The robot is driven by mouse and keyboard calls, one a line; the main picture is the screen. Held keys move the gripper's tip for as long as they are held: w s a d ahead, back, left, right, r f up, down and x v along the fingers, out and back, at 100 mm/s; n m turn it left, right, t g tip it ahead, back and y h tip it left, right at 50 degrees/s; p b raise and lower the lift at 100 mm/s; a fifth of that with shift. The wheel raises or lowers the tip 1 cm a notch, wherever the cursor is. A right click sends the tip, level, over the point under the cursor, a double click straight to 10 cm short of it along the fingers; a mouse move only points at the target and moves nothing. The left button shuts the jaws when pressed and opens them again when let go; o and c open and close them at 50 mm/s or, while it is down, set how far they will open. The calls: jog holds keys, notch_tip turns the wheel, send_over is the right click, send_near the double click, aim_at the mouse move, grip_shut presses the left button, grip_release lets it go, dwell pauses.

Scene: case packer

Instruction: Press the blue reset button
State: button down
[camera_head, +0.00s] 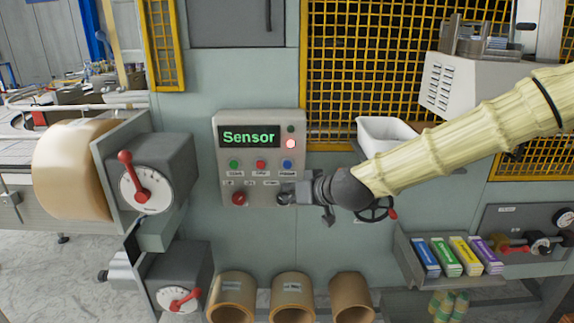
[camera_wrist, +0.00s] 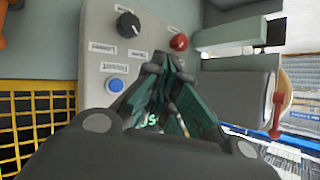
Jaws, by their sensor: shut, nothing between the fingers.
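The blue reset button (camera_head: 287,164) is the right one in a row of three on the grey control panel (camera_head: 222,185), above a small label. It also shows clear of the fingers in the wrist view (camera_wrist: 116,85), left of my fingertips. My gripper (camera_head: 284,197) is shut and empty in front of the panel's lower right part, below the blue button in the head view. Its dark green fingers (camera_wrist: 163,62) hide the middle of the panel in the wrist view. I cannot tell how far the tips are from the panel.
The panel also bears a green button (camera_head: 234,164), a red button (camera_head: 261,165), a lit red lamp (camera_head: 290,143), a red knob (camera_head: 239,198) and a black knob (camera_wrist: 128,24). The display (camera_head: 249,137) reads "Sensor". A grey box with a red lever (camera_head: 126,170) juts out at left.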

jog(key=shift+r, duration=0.2)
jog(key=shift+w+p, duration=0.3)
jog(key=shift+w, duration=4.15)
jog(key=shift+w, duration=0.85)
jog(key=shift+s+b, duration=0.2)
jog(key=shift+b, duration=0.1)
jog(key=shift+s, duration=0.7)
jog(key=shift+s+b, duration=0.45)
jog(key=shift+s, duration=2.05)
